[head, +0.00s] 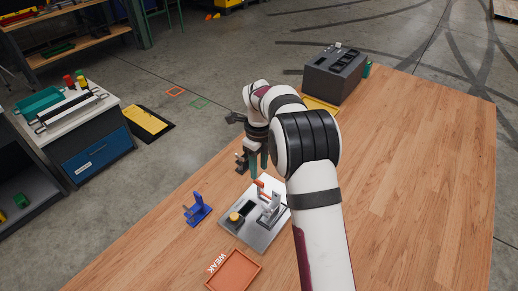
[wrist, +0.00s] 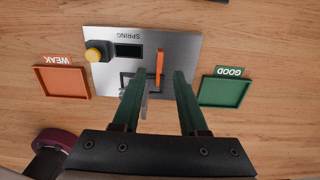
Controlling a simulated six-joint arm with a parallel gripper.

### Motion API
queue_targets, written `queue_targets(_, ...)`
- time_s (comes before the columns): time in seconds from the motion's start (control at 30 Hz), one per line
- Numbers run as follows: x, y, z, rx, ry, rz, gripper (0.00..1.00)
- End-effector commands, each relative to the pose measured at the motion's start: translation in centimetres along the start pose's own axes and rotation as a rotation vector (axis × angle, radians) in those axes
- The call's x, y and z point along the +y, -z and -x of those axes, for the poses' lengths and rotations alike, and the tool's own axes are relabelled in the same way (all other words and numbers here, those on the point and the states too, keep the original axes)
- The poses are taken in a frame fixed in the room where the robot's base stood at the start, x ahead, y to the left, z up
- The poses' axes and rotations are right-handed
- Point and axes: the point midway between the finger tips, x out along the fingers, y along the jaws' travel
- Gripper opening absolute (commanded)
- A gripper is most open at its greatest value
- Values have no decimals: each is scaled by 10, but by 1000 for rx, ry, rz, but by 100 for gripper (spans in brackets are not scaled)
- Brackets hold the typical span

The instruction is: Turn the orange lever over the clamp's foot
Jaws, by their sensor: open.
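The orange lever (head: 260,184) sticks up from the grey clamp (head: 268,208) on a light metal plate (head: 240,236). My gripper (wrist: 158,78) is open, with nothing held. In the head view my gripper (head: 259,166) hangs just above and behind the lever; I cannot tell whether a finger touches it. Part of the clamp (wrist: 145,100) shows between the fingers. The clamp's foot is not clearly visible.
The plate carries a yellow knob (wrist: 94,54) and a dark display (wrist: 128,50). An orange WEAK tray (wrist: 62,82) and a green GOOD tray (wrist: 222,91) flank it. A blue stand (head: 197,209) is left of the plate. The table's right side (head: 420,170) is clear.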

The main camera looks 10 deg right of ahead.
Motion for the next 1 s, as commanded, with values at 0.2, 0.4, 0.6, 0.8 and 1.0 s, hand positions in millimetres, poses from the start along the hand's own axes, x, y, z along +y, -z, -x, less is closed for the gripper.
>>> queue_targets(0.2, -1, -1, 69, -3, 2, -1, 42)
queue_targets(0.4, 0, 0, 101, -1, 0, -1, 42)
queue_targets(0.6, 0, 0, 106, 1, -1, -1, 42)
queue_targets(0.8, 0, 0, 106, 0, -1, -1, 42)
queue_targets(1.0, 17, 18, 124, -10, -9, 148, 42)
